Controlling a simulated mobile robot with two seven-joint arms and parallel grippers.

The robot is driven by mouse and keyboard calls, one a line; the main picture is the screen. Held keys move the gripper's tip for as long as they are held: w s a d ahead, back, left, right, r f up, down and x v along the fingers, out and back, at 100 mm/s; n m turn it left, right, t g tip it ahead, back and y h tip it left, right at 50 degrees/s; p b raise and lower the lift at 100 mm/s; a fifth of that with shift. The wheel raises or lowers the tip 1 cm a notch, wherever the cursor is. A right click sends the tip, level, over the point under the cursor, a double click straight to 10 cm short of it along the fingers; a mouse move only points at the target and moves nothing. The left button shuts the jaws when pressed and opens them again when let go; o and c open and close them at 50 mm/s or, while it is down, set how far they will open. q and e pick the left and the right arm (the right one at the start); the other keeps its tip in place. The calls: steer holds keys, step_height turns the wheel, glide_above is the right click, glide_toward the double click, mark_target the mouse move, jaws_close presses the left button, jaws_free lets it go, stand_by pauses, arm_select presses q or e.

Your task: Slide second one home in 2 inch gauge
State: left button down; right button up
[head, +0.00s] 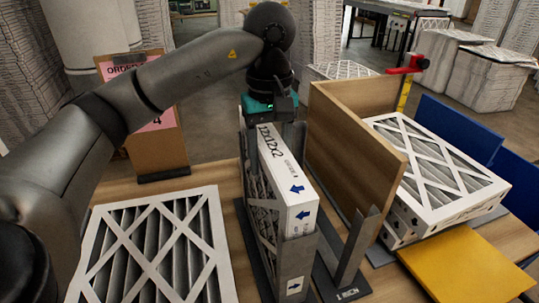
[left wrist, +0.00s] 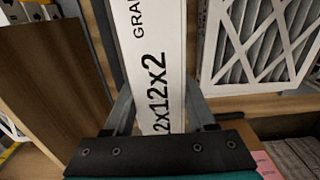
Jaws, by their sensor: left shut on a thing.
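A white-framed pleated filter (head: 287,190) marked 12x12x2 with blue arrows stands upright in the grey metal gauge (head: 298,258). Its upper part rises above the gauge's front plate. Another blue arrow shows low at the front of the gauge; I cannot tell whether it is on this same filter. My left gripper (head: 276,128) is at the filter's far top end, its fingers on either side of it. In the left wrist view the fingers (left wrist: 161,118) straddle the filter's printed edge (left wrist: 155,50). The filter's bottom is hidden. My right gripper is not in view.
A wooden board (head: 345,150) and a second metal bracket (head: 357,245) stand close right of the gauge. A filter lies flat (head: 155,250) at left. Stacked filters (head: 435,170) and a yellow panel (head: 470,265) are at right.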

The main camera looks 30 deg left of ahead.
arm_select(q)
steer(key=shift+f, duration=0.3)
steer(key=shift+c, duration=0.7)
jaws_free()
step_height(320, 180, up, 15)
steer(key=p, duration=0.6)
steer(key=shift+r, duration=0.2)
steer(key=shift+f, duration=0.1)
